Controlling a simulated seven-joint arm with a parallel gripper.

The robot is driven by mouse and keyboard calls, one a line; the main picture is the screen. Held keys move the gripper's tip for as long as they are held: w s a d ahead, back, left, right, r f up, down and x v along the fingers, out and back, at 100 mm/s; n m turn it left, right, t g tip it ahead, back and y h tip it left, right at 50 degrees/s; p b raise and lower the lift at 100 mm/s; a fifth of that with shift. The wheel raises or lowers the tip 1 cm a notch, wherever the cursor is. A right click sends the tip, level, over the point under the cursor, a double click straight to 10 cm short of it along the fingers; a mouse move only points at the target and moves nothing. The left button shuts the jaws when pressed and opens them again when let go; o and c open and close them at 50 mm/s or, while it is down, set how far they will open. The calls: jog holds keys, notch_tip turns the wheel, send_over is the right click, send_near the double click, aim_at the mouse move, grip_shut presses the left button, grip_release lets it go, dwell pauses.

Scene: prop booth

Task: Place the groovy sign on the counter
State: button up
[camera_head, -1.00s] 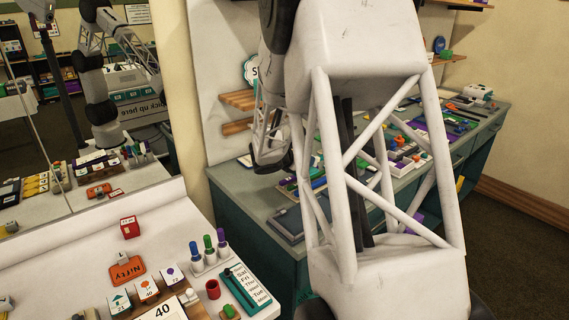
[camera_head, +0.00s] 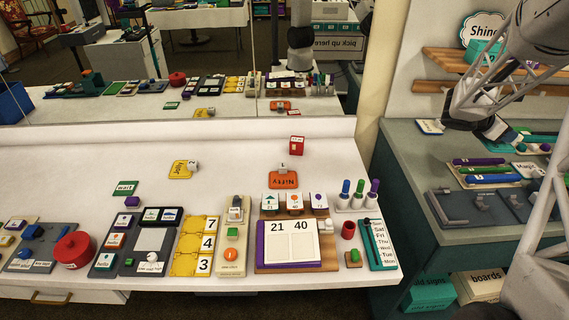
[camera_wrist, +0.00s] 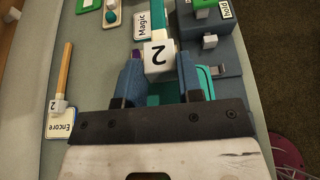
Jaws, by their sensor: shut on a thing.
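No lettering reading "groovy" is legible in any view, so I cannot confirm that the held cube is part of that sign. In the head view my gripper (camera_head: 492,128) is over the grey-green counter (camera_head: 408,160) at the right, small and partly unclear. A white-topped counter (camera_head: 215,145) fills the left and middle.
An Encore sign (camera_wrist: 60,124) and a Magic sign (camera_wrist: 141,24) lie near my gripper. The white counter holds a Nifty sign (camera_head: 283,180), a yellow sign (camera_head: 179,171) and a red block (camera_head: 296,145). Its back middle has free room. Wooden shelves (camera_head: 440,87) are behind my gripper.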

jog(key=w+a+f+m+g+y, duration=0.2)
jog(key=a+f+m+g+y, duration=0.3)
jog(key=a, duration=0.7)
jog(key=w+a+f+m+g+y, duration=0.15)
jog(key=a+m+g+y, duration=0.3)
jog(key=a+m, duration=0.6)
jog(key=w+a+f+m+g+y, duration=0.2)
jog(key=a+f+m+g+y, duration=0.3)
jog(key=a, duration=1)
jog(key=w+a+r+m+t+y, duration=0.2)
jog(key=a+r+m+t+y, duration=0.25)
jog(key=a, duration=0.85)
jog(key=w+a+r+m+t+y, duration=0.35)
jog(key=a+m+t, duration=0.2)
jog(key=a, duration=0.65)
jog(key=w+a+r+m+t+y, duration=0.25)
jog(key=a+m+t+y, duration=0.25)
jog(key=a, duration=0.8)
jog(key=f, duration=2)
jog(key=shift+s+d+f, duration=0.1)
jog(key=shift+s+f, duration=0.3)
jog(key=w+a, duration=0.2)
jog(key=w, duration=0.3)
jog(key=w+a+f, duration=0.1)
jog(key=w+a, duration=0.1)
jog(key=w, duration=0.3)
jog(key=w+a, duration=0.1)
jog(key=w, duration=0.4)
jog(key=shift+a+f, duration=0.2)
jog(key=shift+a, duration=0.2)
